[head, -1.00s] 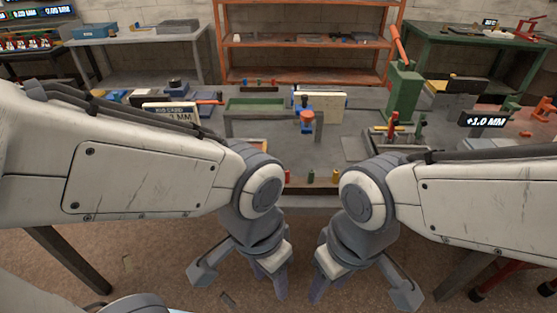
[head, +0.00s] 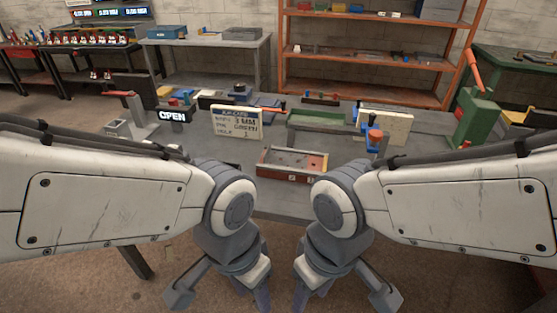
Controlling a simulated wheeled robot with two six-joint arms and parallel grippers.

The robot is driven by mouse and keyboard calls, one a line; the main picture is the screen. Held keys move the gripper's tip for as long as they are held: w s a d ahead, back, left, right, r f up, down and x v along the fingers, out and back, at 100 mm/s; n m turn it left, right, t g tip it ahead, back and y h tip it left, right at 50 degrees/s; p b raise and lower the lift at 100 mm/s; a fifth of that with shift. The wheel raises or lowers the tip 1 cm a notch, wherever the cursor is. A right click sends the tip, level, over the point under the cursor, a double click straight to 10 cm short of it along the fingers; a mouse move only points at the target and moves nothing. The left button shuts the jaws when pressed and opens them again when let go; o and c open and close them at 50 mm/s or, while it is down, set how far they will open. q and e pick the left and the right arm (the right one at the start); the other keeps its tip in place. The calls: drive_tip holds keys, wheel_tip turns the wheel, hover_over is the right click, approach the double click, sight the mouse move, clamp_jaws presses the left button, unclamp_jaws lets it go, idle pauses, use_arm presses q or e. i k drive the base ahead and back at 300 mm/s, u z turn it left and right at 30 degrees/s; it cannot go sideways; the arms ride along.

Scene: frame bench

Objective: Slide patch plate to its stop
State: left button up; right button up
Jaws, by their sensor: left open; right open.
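I cannot tell for sure which piece is the patch plate. A shallow tray (head: 292,177) with a grey inside and a reddish patch at its right end sits near the bench's front edge, between my forearms. Behind it is a long green channel (head: 318,119). A cream upright board (head: 398,127) stands right of the channel, with an orange-and-blue knob (head: 375,137) in front. My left gripper (head: 221,296) and my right gripper (head: 343,297) hang low in front of the bench, open and empty, apart from everything on it.
A job card (head: 235,122) stands on the grey bench left of the channel. Further left is a device with an "OPEN" display (head: 171,116). A green press (head: 473,118) with a red lever stands at the right. An orange shelf (head: 375,52) is behind. My forearms hide parts of the bench.

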sight(270, 158)
drive_tip(key=k, duration=0.65)
drive_tip(key=u, duration=0.5)
drive_tip(key=i, duration=0.6)
drive_tip(key=u, duration=0.5)
drive_tip(key=i, duration=0.8)
drive_tip(key=z, duration=0.75)
drive_tip(key=i, duration=0.65)
drive_tip(key=z, duration=0.65)
